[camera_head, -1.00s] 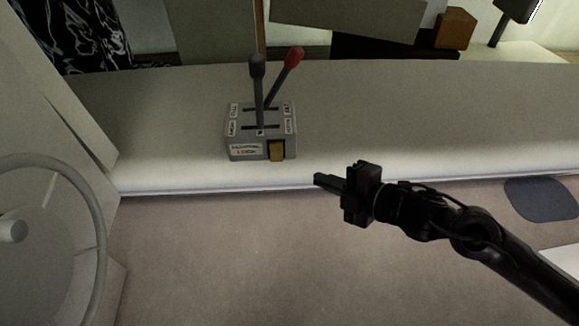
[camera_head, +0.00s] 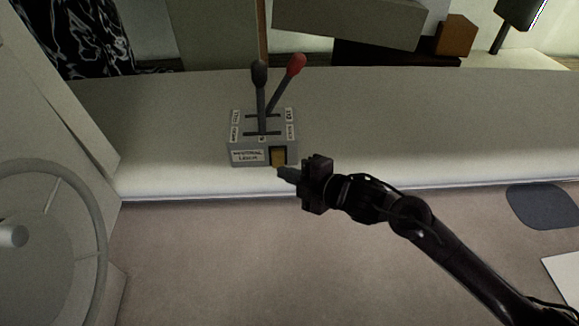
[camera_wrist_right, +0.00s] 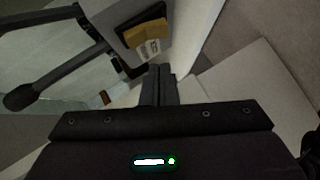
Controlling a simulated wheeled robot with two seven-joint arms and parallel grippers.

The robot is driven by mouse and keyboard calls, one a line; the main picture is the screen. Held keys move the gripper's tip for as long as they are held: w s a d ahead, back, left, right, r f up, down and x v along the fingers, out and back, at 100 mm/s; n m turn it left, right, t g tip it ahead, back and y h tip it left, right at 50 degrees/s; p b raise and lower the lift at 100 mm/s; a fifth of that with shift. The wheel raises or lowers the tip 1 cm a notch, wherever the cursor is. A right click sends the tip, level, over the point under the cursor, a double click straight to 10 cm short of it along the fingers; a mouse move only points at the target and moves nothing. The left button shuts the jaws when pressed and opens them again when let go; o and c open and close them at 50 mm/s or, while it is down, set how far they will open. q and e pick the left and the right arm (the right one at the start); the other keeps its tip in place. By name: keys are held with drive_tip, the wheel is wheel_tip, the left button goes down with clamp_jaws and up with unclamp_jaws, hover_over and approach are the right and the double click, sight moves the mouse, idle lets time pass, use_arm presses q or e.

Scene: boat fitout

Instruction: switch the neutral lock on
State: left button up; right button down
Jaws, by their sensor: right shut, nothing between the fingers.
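The grey lever box (camera_head: 242,144) stands on the pale console ledge, with a black-knobbed lever (camera_head: 260,92) and a red-knobbed lever (camera_head: 286,82) on top. Its front carries a label reading neutral lock and, to the right of it, the yellow-brown switch (camera_head: 278,156). My right gripper (camera_head: 284,173) is shut and empty, its fingertips just below and right of the switch; I cannot tell whether they touch. In the right wrist view the switch (camera_wrist_right: 145,33) shows on the box (camera_wrist_right: 112,14), beyond the shut fingertips (camera_wrist_right: 160,72). My left gripper is not in view.
A steering wheel (camera_head: 95,200) stands at the left. The ledge (camera_head: 400,130) is clear to the right of the box. An orange-brown block (camera_head: 455,35) and a dark monitor (camera_head: 517,12) are at the back right. A dark pad (camera_head: 545,205) lies at the right.

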sight(279, 163)
drive_tip(key=w, duration=0.1)
drive_tip(key=w+f, duration=0.1)
drive_tip(key=w, duration=0.1)
drive_tip(key=shift+d+f, duration=0.2)
drive_tip(key=shift+f, duration=0.05)
drive_tip(key=shift+w+f, duration=0.1)
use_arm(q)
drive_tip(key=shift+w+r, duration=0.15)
use_arm(e)
drive_tip(key=shift+f, duration=0.1)
drive_tip(key=shift+w+f+t+b, duration=0.2)
drive_tip(key=shift+t+b, duration=0.1)
drive_tip(key=shift+b, duration=0.95)
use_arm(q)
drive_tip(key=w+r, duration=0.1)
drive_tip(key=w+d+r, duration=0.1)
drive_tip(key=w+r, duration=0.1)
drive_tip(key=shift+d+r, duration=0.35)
use_arm(e)
drive_tip(key=shift+r, duration=0.1)
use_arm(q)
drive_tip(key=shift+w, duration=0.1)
